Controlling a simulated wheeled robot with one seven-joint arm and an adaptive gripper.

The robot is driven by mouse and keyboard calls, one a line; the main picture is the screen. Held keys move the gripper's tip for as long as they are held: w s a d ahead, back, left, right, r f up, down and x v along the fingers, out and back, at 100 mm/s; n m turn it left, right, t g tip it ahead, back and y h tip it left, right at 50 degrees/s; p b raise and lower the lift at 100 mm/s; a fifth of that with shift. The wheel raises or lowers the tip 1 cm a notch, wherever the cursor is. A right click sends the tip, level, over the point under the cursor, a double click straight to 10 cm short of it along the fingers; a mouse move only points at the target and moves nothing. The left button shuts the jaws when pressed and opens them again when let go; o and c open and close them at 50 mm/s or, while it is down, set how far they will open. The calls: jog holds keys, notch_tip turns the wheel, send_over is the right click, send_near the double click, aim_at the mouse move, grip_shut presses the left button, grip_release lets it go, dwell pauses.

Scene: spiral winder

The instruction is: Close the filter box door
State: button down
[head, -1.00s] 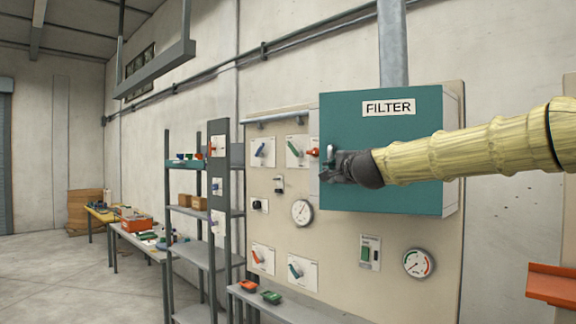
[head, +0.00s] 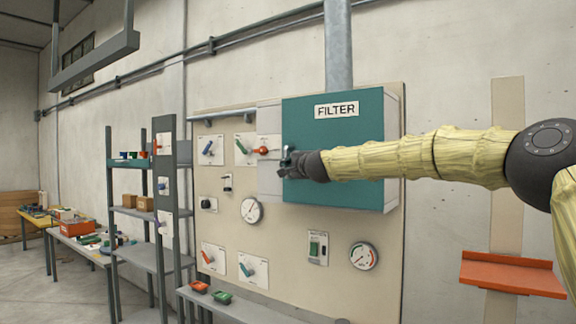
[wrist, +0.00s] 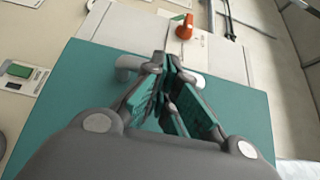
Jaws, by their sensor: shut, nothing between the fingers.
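The filter box door (head: 340,150) is a teal panel with a FILTER label, seen from the front. A pale grey strip (head: 269,130) shows past its left edge, and a pale side (head: 393,150) shows at its right. I cannot tell how far the door stands open. My gripper (head: 284,162) is at the door's left edge. In the wrist view the teal door (wrist: 65,110) fills the middle, with the shut fingers (wrist: 165,62) in front of its pale handle (wrist: 130,66). The handle shows on both sides of the fingers; its middle is hidden, and I cannot tell contact.
A beige panel (head: 290,230) with switches and gauges carries the box. A red knob (head: 263,151) sits just left of the door. A shelf rack (head: 135,215) stands at the left, and a red wall shelf (head: 512,273) at the lower right.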

jog(key=shift+s+a+r, duration=0.15)
jog(key=shift+a+r, duration=0.05)
jog(key=shift+a, duration=0.1)
